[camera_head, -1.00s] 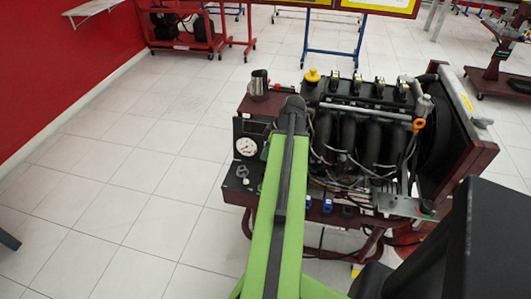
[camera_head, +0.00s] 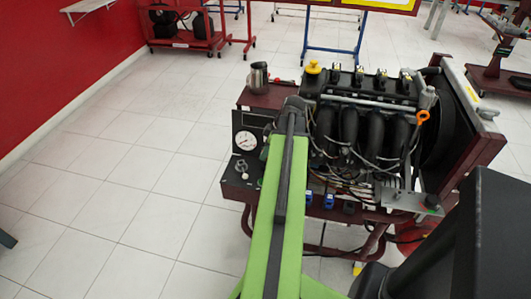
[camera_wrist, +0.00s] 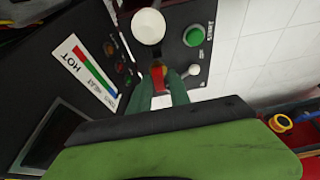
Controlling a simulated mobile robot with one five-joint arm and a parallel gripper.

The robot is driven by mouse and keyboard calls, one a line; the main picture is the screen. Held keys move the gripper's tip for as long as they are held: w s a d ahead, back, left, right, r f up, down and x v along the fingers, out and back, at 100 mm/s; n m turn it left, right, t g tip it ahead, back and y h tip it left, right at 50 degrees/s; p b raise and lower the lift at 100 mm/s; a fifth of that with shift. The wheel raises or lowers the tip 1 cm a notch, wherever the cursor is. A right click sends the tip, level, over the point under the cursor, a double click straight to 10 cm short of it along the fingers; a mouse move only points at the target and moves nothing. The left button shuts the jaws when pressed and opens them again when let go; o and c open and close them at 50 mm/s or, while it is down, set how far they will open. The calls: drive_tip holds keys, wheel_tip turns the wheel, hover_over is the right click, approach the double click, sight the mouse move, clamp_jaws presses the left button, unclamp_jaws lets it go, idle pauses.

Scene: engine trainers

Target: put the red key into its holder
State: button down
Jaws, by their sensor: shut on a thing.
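In the wrist view my gripper (camera_wrist: 160,85) has its dark green fingers shut on the red key (camera_wrist: 158,76), and only a small red part shows between them. The fingers point at the dark control panel (camera_wrist: 172,25) of the engine trainer. A large round white knob (camera_wrist: 148,27) is just beyond the fingertips. I cannot make out the key's holder or whether the key touches the panel. In the head view my green arm reaches to the trainer's left side and hides the gripper and key.
A green start button (camera_wrist: 193,36) and a smaller white knob (camera_wrist: 194,70) are close to the fingers on the right. In the head view the engine (camera_head: 360,115) rises right of my arm, with a white gauge (camera_head: 245,140) to its left. Tiled floor at left is clear.

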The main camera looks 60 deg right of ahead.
drive_tip(key=shift+f, duration=0.15)
drive_tip(key=shift+f+b, duration=1.1)
drive_tip(key=shift+b, duration=0.15)
drive_tip(key=shift+f, duration=0.1)
drive_tip(key=shift+f+b, duration=0.6)
drive_tip(key=shift+b, duration=0.1)
drive_tip(key=c, duration=1.1)
unclamp_jaws()
drive_tip(key=shift+o, duration=1.4)
